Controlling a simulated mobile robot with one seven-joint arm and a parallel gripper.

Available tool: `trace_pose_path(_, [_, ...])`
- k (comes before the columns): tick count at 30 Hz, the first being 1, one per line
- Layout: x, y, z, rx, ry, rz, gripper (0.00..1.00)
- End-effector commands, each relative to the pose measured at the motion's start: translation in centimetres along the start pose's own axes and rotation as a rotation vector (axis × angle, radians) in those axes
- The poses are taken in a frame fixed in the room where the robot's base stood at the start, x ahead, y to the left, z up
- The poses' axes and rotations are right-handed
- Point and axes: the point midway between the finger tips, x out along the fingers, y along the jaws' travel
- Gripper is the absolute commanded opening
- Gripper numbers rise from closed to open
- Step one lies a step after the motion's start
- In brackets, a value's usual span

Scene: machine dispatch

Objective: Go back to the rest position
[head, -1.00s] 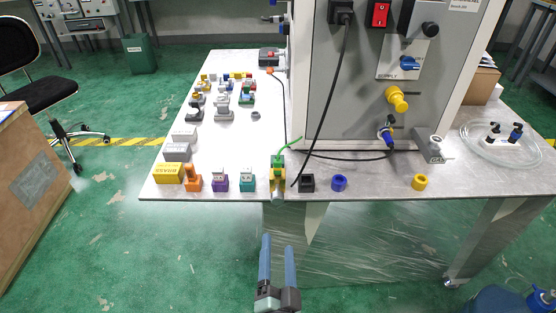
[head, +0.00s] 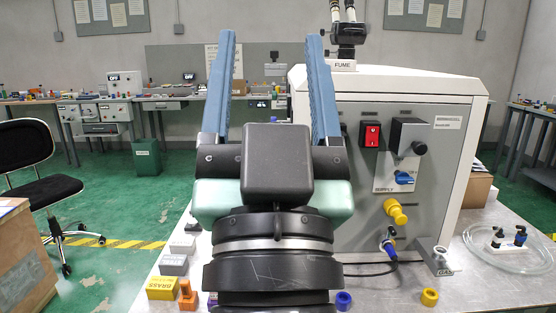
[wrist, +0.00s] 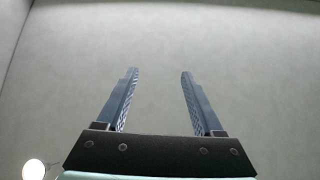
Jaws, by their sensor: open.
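My gripper (head: 270,85) stands upright in the middle of the head view, close to the camera, its two blue fingers pointing up and spread wide apart. Nothing is between them. The wrist view shows the same open, empty gripper (wrist: 158,75) against a plain grey surface. My arm hides much of the table's middle and part of the grey machine's (head: 420,200) left side.
The table (head: 465,290) holds a yellow BRASS block (head: 162,288), an orange piece (head: 188,296), a blue ring (head: 343,300), a yellow ring (head: 429,297) and coiled clear tubing (head: 510,262). A chair (head: 45,190) stands at left. Air around the fingers is clear.

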Motion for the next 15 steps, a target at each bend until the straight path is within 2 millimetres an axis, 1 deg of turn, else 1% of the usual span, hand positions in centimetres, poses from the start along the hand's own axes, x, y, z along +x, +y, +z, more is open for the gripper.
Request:
trace_pose_path(1, [-0.1,0.1,-3.5,-0.044,0.057,0.008,0.69])
trace_pose_path(2, [-0.3,0.1,-5.3,-0.071,0.085,0.015,0.69])
trace_pose_path(3, [0.4,0.1,-6.9,-0.090,0.092,0.021,0.69])
trace_pose_path(4, [1.4,0.1,-7.3,-0.085,0.080,0.019,0.69])
trace_pose_path(9, [4.5,-0.2,-10.5,-0.080,0.076,0.017,0.69])
trace_pose_path(12, [6.3,-0.3,-12.3,-0.079,0.076,0.017,0.69])
trace_pose_path(15, [7.6,-0.4,-13.8,-0.078,0.075,0.016,0.69])
